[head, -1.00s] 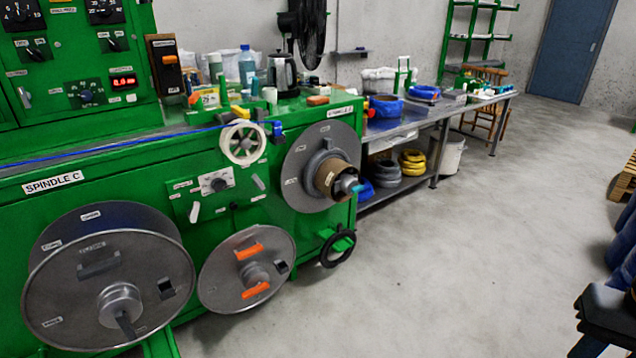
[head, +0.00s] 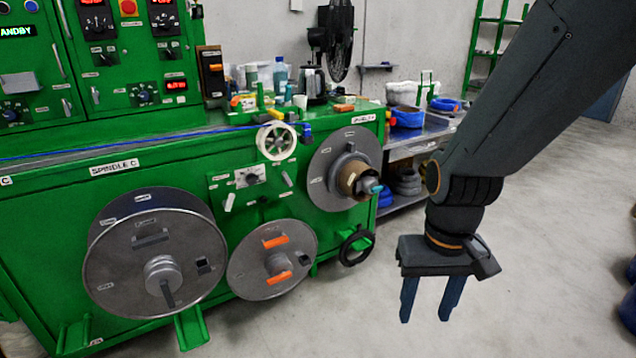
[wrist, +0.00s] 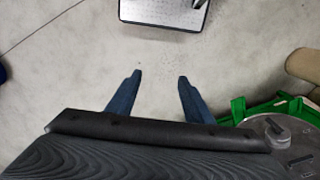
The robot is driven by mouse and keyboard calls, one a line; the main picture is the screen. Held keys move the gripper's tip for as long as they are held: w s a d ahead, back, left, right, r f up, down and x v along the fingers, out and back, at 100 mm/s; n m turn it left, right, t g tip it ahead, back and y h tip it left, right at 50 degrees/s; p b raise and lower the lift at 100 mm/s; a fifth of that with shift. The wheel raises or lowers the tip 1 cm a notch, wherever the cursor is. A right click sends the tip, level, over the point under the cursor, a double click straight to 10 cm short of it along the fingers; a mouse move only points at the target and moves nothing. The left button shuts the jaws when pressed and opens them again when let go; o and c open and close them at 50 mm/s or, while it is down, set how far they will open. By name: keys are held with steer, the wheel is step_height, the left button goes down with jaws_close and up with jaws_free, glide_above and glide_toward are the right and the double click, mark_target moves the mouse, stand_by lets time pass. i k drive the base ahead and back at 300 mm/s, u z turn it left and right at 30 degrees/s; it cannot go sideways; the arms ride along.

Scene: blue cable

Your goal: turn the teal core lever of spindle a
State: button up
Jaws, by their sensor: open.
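The teal core lever (head: 376,190) sticks out at the right end of the brown core on a grey spindle flange (head: 322,178), on the right end of the green machine in the head view. The label above this spindle is too small to read. My gripper (head: 430,312) hangs to the right of and nearer than the lever, pointing down over the floor, clear of the machine. Its two blue fingers are apart with nothing between them. In the wrist view the gripper (wrist: 158,78) shows open over bare floor; the teal lever does not show there.
Spindle C's large reel (head: 115,260) and a smaller reel with orange handles (head: 250,285) stick out from the machine's front. A black handwheel (head: 356,248) sits low below the lever. A workbench (head: 432,122) stands behind my arm. The floor between gripper and machine is clear.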

mark_target(375, 189)
steer(key=z, duration=0.5)
steer(key=i, duration=1.15)
steer(key=u, duration=1.9)
steer(key=k, duration=0.85)
steer(key=z, duration=1.5)
